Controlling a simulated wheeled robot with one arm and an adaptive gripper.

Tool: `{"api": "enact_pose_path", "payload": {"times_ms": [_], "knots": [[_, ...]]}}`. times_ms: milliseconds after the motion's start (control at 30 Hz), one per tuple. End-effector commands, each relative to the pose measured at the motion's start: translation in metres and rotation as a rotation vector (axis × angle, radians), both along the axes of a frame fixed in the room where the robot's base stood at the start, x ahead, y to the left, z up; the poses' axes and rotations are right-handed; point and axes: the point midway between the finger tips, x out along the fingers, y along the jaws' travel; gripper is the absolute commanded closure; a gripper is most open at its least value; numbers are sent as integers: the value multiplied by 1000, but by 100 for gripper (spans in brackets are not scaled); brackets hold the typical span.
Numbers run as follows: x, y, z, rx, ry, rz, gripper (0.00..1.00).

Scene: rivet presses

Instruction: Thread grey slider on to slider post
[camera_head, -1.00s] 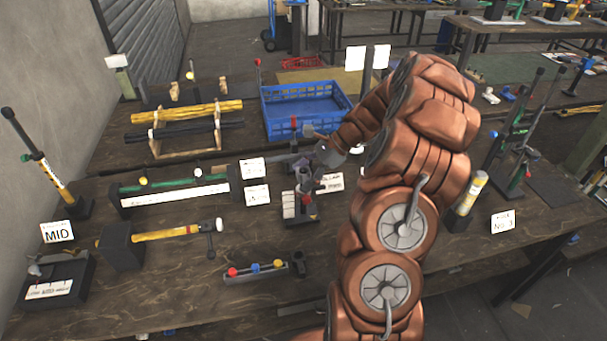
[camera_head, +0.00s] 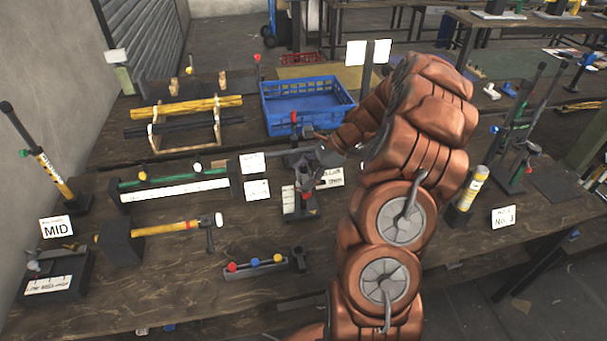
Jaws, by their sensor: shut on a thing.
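My gripper (camera_head: 308,172) is shut just above a small press stand near the middle of the bench, pointing down. What it holds is small and mostly hidden by the fingers; it looks like the grey slider. The stand has a dark base with a white strip (camera_head: 290,203) and a red part on its right side. A thin upright with a red top (camera_head: 294,118) shows just behind the gripper. I cannot clearly make out the slider post, nor whether the slider touches it.
White label cards stand left (camera_head: 256,190) and right of the stand. A green-bar fixture (camera_head: 175,178) is to the left, a rack with coloured knobs (camera_head: 256,270) in front, and a blue crate (camera_head: 305,105) behind. A yellow cylinder (camera_head: 468,190) stands right of my arm.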

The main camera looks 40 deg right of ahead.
Motion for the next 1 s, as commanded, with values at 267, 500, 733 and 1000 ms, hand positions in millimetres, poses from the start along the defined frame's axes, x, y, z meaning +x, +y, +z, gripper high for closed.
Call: {"api": "enact_pose_path", "payload": {"times_ms": [267,500,733,1000], "knots": [[0,0,-6,0,0,0,44],[0,0,-11,0,-1,1,44],[0,0,-15,0,-1,1,44],[0,0,-18,-1,-1,0,7]]}}
